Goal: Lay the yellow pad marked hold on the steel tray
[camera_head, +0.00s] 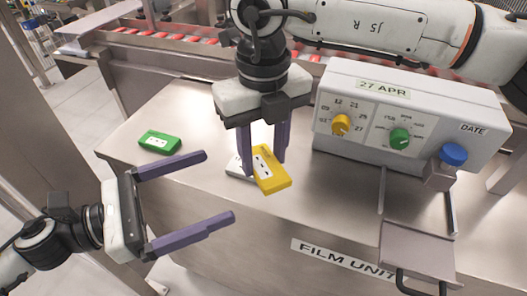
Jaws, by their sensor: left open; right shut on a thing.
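The yellow pad (272,182) has a white label with dark marks, too small to read. My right gripper (262,158) points down and is shut on it, over the steel bench near its front edge. I cannot tell whether the pad touches the bench. My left gripper (219,185) is open and empty, left of the pad, its fingers pointing right. A flat steel plate with a dark handle (418,250), which looks like the steel tray, is at the right, in front of the machine. Its top is bare.
A green pad (159,141) lies on the bench at the left. A small pale piece (238,167) is partly hidden behind my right gripper. A grey machine (410,105) with yellow, green and blue knobs stands at the right. A conveyor with red items (160,35) runs behind.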

